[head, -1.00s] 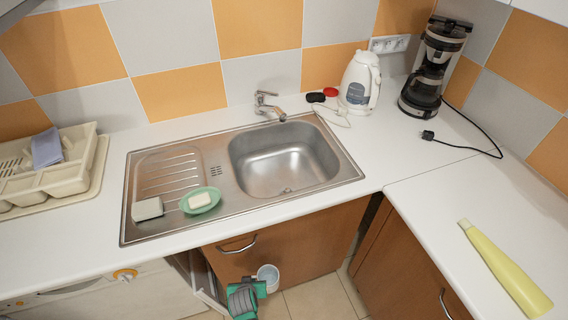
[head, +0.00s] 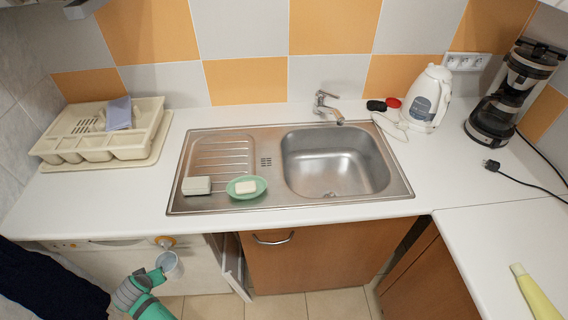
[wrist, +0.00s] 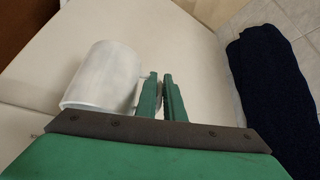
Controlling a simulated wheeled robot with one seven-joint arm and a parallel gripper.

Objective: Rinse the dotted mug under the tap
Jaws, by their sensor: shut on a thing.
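My gripper (head: 156,276) is low in front of the white appliance front, below the counter and left of the sink. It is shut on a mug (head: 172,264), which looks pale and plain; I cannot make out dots. In the wrist view the two green fingers (wrist: 161,80) are close together beside the white mug (wrist: 104,76), seemingly at its handle, which is mostly hidden. The tap (head: 327,105) stands behind the steel sink basin (head: 335,165), up and to the right of my gripper. The basin looks empty.
On the drainboard sit a sponge (head: 197,186) and a green dish (head: 262,188) with soap. A cutlery tray (head: 150,140) stands at left, a kettle (head: 428,98) and coffee maker (head: 510,95) at right. A dark blue fabric-like thing (head: 45,285) is left of my gripper.

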